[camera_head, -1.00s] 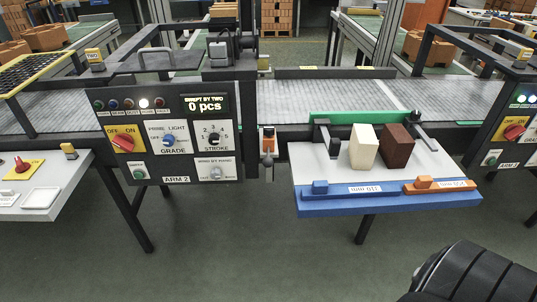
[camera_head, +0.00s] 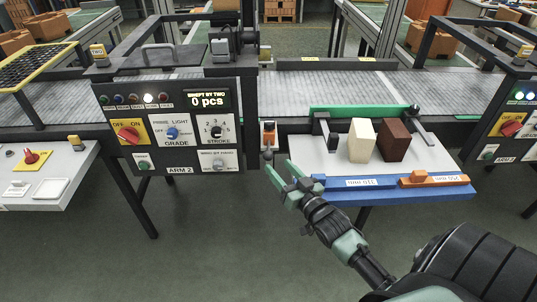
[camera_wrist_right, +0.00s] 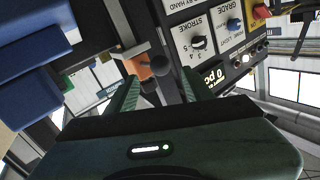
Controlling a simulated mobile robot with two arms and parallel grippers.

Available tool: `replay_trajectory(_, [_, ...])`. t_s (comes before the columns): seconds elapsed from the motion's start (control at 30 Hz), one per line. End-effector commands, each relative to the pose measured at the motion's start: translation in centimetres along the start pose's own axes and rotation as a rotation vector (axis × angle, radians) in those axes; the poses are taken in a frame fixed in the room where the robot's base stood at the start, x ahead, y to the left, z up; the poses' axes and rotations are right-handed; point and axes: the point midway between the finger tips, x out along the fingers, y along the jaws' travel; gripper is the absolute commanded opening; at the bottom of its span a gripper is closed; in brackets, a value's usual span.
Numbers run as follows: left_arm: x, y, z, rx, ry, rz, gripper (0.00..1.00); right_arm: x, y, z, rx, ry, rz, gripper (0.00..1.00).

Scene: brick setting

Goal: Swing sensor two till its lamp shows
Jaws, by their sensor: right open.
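The sensor I take for sensor two is a small orange and grey unit (camera_head: 269,134) on the conveyor's front edge, just right of the ARM 2 panel, with a dark round knob below it. In the right wrist view, its orange body (camera_wrist_right: 144,72) and dark knob (camera_wrist_right: 160,67) lie between and beyond the fingers. I cannot make out a lit lamp on it. My right gripper (camera_head: 281,168) is open and empty, with its green fingertips just below and in front of the sensor. The fingers also frame the right wrist view (camera_wrist_right: 157,92). My left gripper is not in view.
The ARM 2 panel (camera_head: 150,157) has one white lamp (camera_head: 148,99) lit and a "0 pcs" display. Right of the sensor, a blue-edged tray (camera_head: 340,193) holds a cream block (camera_head: 361,140) and a brown block (camera_head: 393,140). Open floor lies below the panel.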

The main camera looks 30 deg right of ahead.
Motion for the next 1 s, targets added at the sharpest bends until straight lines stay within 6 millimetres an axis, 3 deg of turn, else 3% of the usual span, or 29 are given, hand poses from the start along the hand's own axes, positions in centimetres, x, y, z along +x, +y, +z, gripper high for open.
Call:
replay_trajectory(0.4, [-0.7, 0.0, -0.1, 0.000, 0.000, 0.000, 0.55, 6.2, 0.0, -0.1, -0.001, 0.000, 0.000, 0.52])
replay_trajectory(0.8, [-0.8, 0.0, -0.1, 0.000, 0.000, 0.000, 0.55, 7.3, 0.0, 0.1, -0.002, -0.002, 0.000, 0.52])
replay_trajectory(0.87, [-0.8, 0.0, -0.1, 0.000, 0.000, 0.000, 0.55, 7.3, 0.0, 0.1, -0.002, -0.002, 0.000, 0.40])
replay_trajectory(1.0, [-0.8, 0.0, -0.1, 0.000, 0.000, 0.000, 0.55, 7.3, 0.0, 0.1, -0.002, -0.002, 0.000, 0.01])
